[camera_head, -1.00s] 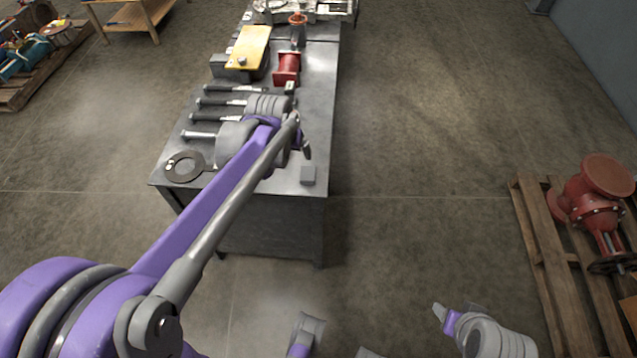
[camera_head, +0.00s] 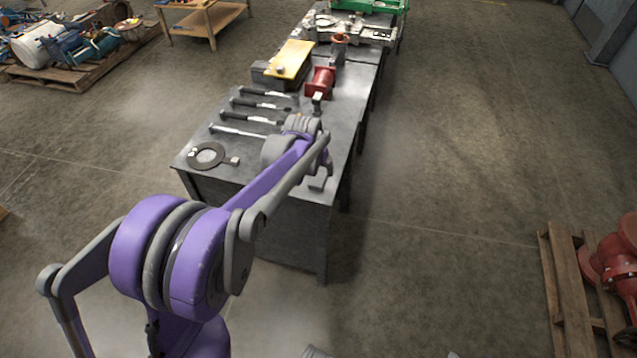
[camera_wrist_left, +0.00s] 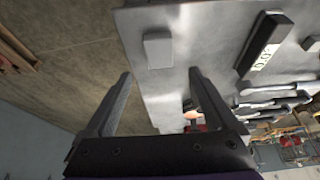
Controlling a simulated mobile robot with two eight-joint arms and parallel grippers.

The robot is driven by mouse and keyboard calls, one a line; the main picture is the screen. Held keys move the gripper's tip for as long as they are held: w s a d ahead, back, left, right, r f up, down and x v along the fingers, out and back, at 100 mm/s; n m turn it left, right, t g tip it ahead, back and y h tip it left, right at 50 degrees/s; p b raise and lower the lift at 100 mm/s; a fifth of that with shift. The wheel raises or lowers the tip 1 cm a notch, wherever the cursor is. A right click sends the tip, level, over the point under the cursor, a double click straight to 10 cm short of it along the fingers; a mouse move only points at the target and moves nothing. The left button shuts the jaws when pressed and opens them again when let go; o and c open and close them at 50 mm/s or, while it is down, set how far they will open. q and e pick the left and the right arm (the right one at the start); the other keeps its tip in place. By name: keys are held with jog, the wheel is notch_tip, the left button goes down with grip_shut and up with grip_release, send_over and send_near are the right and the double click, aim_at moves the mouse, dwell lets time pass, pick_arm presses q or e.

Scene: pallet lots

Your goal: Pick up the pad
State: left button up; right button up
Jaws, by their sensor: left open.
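The pad, a small light grey block (camera_head: 318,182), lies on the near right corner of the grey metal table, close to its edge. My left gripper (camera_head: 327,168) is just above it and partly overlaps it in the head view. In the left wrist view the pad (camera_wrist_left: 158,49) appears whole, beyond and roughly between the fingertips of my open left gripper (camera_wrist_left: 161,74). Nothing is between the fingers. Whether the fingers touch the pad cannot be told, but a gap shows in the wrist view. My right gripper is not in view.
A black device with a display (camera_wrist_left: 264,42) lies near the pad. Floor right of the table is clear up to a pallet (camera_head: 565,290).

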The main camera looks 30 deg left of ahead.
aim_at(318, 179)
pick_arm(q)
jog(key=x, duration=0.4)
jog(key=b+x, duration=0.1)
jog(key=x, duration=0.1)
jog(key=shift+s+f, duration=0.15)
jog(key=shift+f, duration=0.3)
jog(key=shift+r, duration=0.1)
grip_shut()
jog(key=shift+r, duration=0.1)
notch_tip(318, 179, up, 10)
jog(key=p, duration=0.1)
jog(key=shift+p, duration=0.35)
